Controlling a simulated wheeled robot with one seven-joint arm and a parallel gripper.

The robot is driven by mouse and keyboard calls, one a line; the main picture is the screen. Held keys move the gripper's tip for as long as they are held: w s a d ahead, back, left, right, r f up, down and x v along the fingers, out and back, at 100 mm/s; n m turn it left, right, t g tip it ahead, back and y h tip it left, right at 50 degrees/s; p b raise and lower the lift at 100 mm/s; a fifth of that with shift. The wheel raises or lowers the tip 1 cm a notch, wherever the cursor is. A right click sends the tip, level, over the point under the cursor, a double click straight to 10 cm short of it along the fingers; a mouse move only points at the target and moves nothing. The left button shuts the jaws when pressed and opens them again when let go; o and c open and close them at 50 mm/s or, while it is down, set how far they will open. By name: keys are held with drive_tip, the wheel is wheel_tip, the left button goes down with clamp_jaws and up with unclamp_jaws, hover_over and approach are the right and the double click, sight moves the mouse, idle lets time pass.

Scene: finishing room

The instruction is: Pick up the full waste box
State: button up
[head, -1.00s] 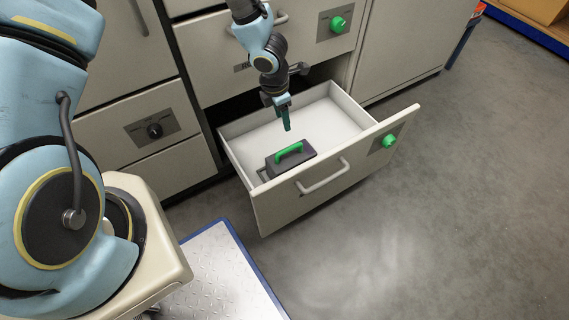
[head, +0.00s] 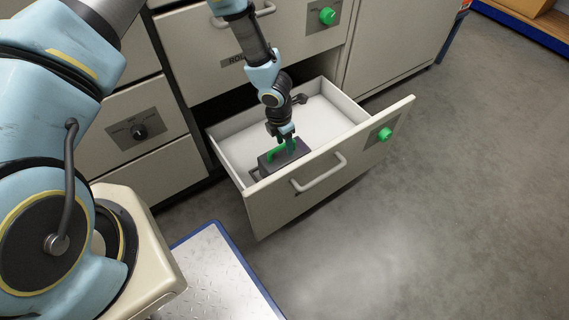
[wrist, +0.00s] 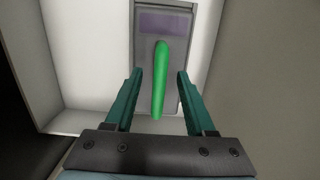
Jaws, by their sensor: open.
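The waste box (head: 297,154) is dark grey with a green handle on top. It sits in the front left part of the open drawer (head: 335,90). In the wrist view the box (wrist: 148,60) shows a dull purple panel on its top. My gripper (head: 283,148) is over the box, down at its handle. In the wrist view the gripper (wrist: 158,85) is open, with one teal finger on each side of the green handle (wrist: 160,75) and a gap to each. Whether the fingertips reach below the handle's top is hard to tell.
The drawer front has a bar handle (head: 319,174) and a green knob (head: 385,134). Cabinet fronts (head: 275,45) stand close behind the arm. The rest of the drawer floor is mostly bare. Grey floor (head: 460,190) is clear at the right.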

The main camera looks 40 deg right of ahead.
drive_tip(key=shift+f, duration=0.55)
drive_tip(key=shift+c, duration=0.4)
clamp_jaws()
drive_tip(key=shift+d+r, duration=0.1)
idle(0.5)
